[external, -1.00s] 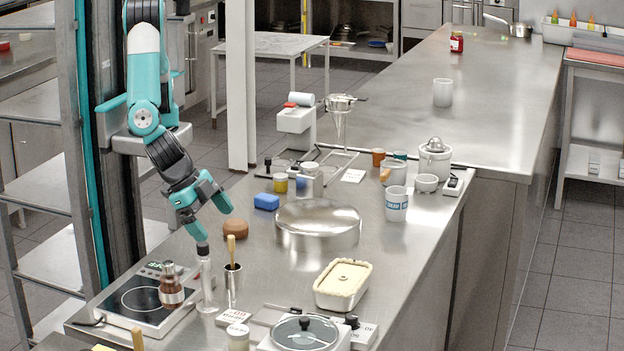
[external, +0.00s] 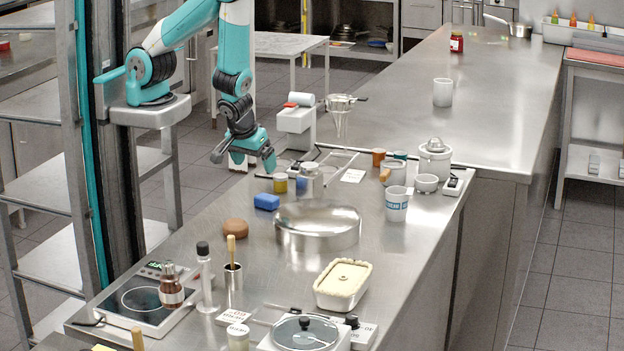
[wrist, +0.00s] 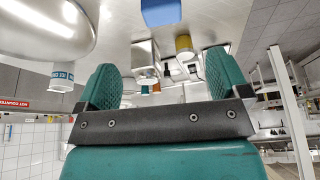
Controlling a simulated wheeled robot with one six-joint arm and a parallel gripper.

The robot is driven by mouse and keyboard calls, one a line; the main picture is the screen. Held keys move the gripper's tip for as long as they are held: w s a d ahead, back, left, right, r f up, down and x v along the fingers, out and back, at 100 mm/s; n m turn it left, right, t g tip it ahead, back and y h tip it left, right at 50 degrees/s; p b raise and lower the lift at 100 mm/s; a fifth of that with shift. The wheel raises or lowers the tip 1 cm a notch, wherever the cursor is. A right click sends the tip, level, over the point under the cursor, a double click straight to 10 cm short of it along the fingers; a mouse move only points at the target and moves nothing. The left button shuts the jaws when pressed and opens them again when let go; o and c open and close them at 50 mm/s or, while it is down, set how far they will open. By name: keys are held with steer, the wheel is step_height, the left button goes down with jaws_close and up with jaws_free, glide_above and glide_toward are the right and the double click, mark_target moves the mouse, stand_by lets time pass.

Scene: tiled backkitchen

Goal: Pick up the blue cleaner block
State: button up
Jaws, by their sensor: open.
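My gripper (external: 243,163) is open and empty. It hangs above and behind the block in the external view, apart from it. In the wrist view both teal fingers (wrist: 160,88) stand apart with nothing between them but background.
A white device (external: 296,125) stands behind. Bare counter lies left of the block.

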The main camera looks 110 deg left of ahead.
steer(key=b, duration=0.1)
glide_toward(267, 196)
steer(key=x, duration=0.2)
steer(key=shift+w+f, duration=0.2)
steer(key=shift+f, duration=0.2)
steer(key=shift+s+p+x, duration=0.15)
steer(key=shift+p+x, duration=0.5)
steer(key=shift+x, duration=1)
steer(key=shift+s+p+x, duration=0.15)
steer(key=shift+p+x, duration=0.45)
steer(key=shift+x, duration=1.05)
steer(key=c, duration=1)
steer(key=shift+w, duration=0.1)
